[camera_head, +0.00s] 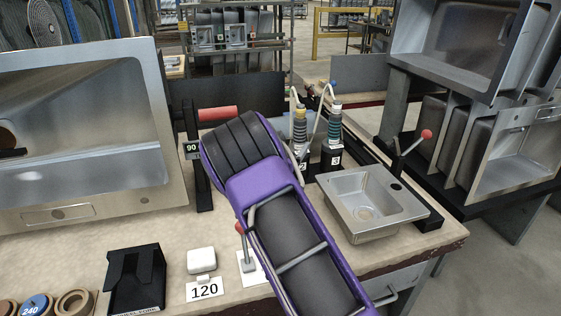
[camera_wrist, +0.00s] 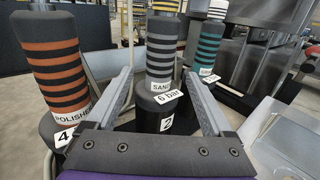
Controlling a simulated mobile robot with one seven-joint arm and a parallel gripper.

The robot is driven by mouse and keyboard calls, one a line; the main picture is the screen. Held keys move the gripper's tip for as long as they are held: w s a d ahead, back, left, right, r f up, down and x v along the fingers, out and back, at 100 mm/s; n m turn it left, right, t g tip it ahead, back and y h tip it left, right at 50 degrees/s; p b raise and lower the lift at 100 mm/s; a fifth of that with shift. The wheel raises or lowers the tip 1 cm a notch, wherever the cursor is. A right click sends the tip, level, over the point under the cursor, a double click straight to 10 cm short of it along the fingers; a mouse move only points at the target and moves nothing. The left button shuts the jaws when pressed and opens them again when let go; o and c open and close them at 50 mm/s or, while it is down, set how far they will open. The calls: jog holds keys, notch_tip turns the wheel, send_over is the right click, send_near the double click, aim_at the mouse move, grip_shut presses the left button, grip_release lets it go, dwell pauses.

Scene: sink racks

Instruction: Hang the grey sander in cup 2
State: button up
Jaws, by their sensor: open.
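The grey sander (camera_wrist: 160,50), a dark cylinder with light grey stripes and a "SAND" label, stands upright in the wrist view. It appears seated in cup 2 (camera_wrist: 150,118), a black holder marked 2. The sander also shows in the head view (camera_head: 299,125), beside my arm, with the cup partly hidden. My gripper (camera_wrist: 159,75) is open, with one finger on each side of the sander in the wrist picture. I see no clear contact, and cannot tell the depth between fingers and sander. In the head view my arm hides the gripper.
An orange-striped polisher (camera_wrist: 55,60) stands left in the cup marked 4. A teal-striped tool (camera_head: 335,123) stands right in cup 3 (camera_head: 331,160). A small steel sink (camera_head: 365,203) is at right; a large one (camera_head: 90,140) at left. Hoses rise from the tools.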

jog(key=v, duration=1.2)
jog(key=shift+s+a+p, duration=0.15)
jog(key=shift+s+p, duration=0.2)
jog(key=shift+p, duration=0.1)
jog(key=shift+r, duration=0.1)
